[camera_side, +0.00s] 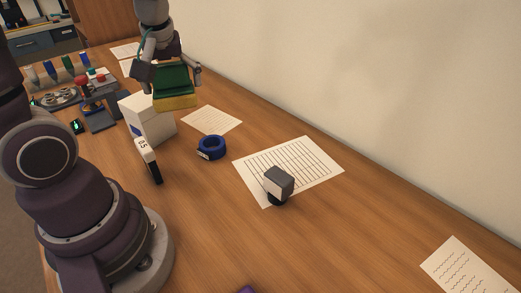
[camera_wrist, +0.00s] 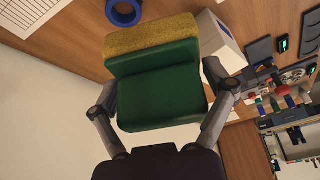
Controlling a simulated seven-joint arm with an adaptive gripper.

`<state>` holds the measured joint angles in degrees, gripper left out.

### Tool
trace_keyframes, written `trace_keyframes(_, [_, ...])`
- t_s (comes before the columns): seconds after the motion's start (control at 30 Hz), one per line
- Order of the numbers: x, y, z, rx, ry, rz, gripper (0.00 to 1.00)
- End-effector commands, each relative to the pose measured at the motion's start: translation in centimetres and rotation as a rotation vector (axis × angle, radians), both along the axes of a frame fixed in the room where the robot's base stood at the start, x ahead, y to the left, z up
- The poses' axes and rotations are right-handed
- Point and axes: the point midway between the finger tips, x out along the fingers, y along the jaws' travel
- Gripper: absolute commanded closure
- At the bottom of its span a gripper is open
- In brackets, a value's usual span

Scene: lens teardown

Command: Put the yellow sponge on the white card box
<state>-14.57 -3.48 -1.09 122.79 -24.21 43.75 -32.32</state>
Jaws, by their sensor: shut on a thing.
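The yellow sponge (camera_side: 176,101) has a thick green layer and is held in the air. My gripper (camera_side: 172,75) is shut on it, with one finger on each side. In the wrist view the sponge (camera_wrist: 150,36) shows its green face large between my two fingers (camera_wrist: 160,98), with the yellow part at the top. The white card box (camera_side: 150,119) stands on the table, just left of and below the sponge in the side view. In the wrist view the box (camera_wrist: 222,45) is partly hidden behind the sponge and my right-hand finger.
A blue tape roll (camera_side: 211,147) lies right of the box. Paper sheets (camera_side: 290,168) and a grey block (camera_side: 279,181) lie farther right.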

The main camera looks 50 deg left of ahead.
Motion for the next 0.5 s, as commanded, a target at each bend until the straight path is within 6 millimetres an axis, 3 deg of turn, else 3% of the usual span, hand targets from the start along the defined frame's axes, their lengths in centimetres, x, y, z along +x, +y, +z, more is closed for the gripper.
trace_keyframes(0.03, [-2.4, 1.4, 0.1, 0.002, -0.004, 0.104, 0.54])
trace_keyframes(0.1, [-5.3, 2.7, 0.1, 0.004, -0.003, 0.224, 0.54])
trace_keyframes(0.23, [-8.9, 3.6, -0.1, 0.005, -0.003, 0.376, 0.55])
trace_keyframes(0.37, [-10.1, 4.2, -0.2, 0.004, 0.0, 0.435, 0.55])
trace_keyframes(0.5, [-8.5, 7.0, -0.6, 0.002, 0.004, 0.442, 0.55])
